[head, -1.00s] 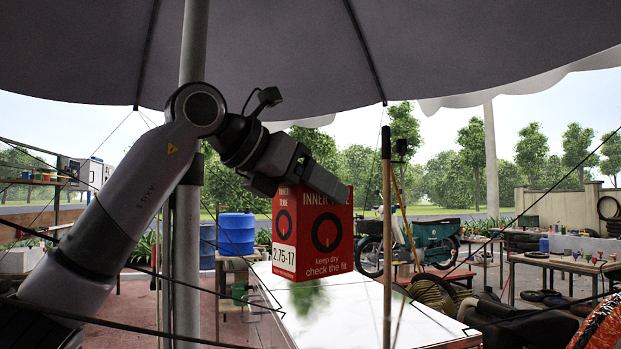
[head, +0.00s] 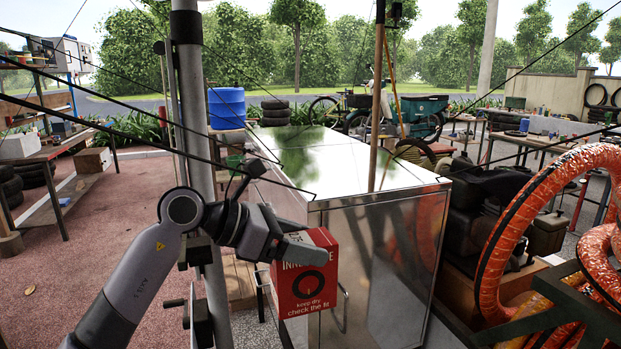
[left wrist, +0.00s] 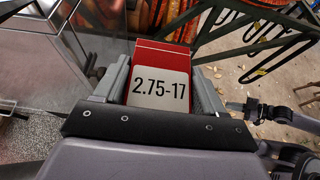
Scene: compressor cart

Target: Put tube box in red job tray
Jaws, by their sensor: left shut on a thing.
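The red tube box (head: 304,281), marked "INNER TUBE", hangs upright in my left gripper (head: 300,246) in the head view. The gripper is shut on the box near its top. The box is in front of the near side of a shiny metal cabinet, below the level of its top. In the left wrist view the box (left wrist: 160,88) sits between the two fingers, its white "2.75-17" label facing the camera. I cannot make out a red job tray in these frames. My right gripper is not in the head view.
The metal cabinet (head: 385,270) has a bare, reflective top. Orange hoses (head: 500,230) coil at the right beside dark machinery. A pole (head: 188,90) and thin dark cords cross the view. Paved ground at the left (head: 95,230) is open.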

